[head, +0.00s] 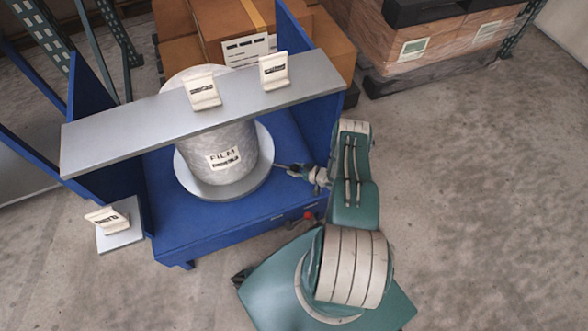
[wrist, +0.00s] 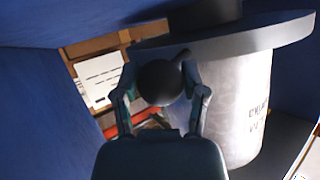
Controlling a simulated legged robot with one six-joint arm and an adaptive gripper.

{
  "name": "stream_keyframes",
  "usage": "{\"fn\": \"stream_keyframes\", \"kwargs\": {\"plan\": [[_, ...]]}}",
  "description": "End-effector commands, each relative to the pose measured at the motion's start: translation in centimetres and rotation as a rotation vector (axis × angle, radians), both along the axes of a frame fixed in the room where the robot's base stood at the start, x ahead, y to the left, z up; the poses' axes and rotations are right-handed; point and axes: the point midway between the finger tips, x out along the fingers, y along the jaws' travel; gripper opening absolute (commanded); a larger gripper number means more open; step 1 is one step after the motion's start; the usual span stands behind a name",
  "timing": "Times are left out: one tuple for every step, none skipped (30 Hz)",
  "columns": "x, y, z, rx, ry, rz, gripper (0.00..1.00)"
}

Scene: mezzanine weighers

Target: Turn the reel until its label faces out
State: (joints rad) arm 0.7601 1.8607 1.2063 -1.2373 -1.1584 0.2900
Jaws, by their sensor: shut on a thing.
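The reel (head: 215,140) is a pale wrapped cylinder standing upright on a round grey flange (head: 245,187) in a blue stand. Its FILM label (head: 224,158) shows on the side toward the head camera, below the grey shelf. In the wrist view the reel (wrist: 225,95) is on the right, with part of the label lettering (wrist: 258,118) near its right edge. My gripper (head: 283,168) is at the right side of the flange. In the wrist view my gripper (wrist: 160,90) has its fingers either side of a dark round knob (wrist: 160,82), shut on it.
A grey shelf (head: 120,125) crosses above the reel, hiding part of it, with small cream signs (head: 202,92) on it. Blue side panels (head: 315,120) flank the reel. Cardboard boxes (head: 330,45) stand behind. A red knob (head: 309,215) is at the stand's front. The right floor is clear.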

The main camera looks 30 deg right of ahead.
Motion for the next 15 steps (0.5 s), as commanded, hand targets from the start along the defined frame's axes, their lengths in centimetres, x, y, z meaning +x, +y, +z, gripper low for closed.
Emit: {"fn": "stream_keyframes", "kwargs": {"plan": [[0.48,-0.59,0.27,-0.011,-0.006,-0.01,0.0],[0.5,-0.6,0.28,-0.011,-0.006,-0.01,0.69],[0.5,-0.61,0.29,-0.01,-0.007,-0.009,0.87],[0.49,-0.6,0.29,-0.01,-0.007,-0.009,0.89],[0.46,-0.57,0.28,-0.009,-0.007,-0.008,0.89],[0.42,-0.51,0.26,-0.008,-0.007,-0.007,0.89],[0.4,-0.48,0.25,-0.009,-0.006,-0.007,0.89],[0.37,-0.44,0.23,-0.007,-0.006,-0.007,0.89],[0.35,-0.4,0.22,-0.007,-0.006,-0.006,0.89],[0.33,-0.37,0.21,-0.007,-0.006,-0.006,0.89],[0.32,-0.35,0.2,-0.006,-0.005,-0.005,0.89],[0.3,-0.33,0.19,-0.006,-0.005,-0.005,0.89],[0.29,-0.31,0.18,-0.006,-0.005,-0.005,0.89],[0.27,-0.29,0.19,-0.006,-0.005,-0.004,0.89],[0.21,-0.28,0.22,-0.006,-0.005,-0.004,0.89]]}}
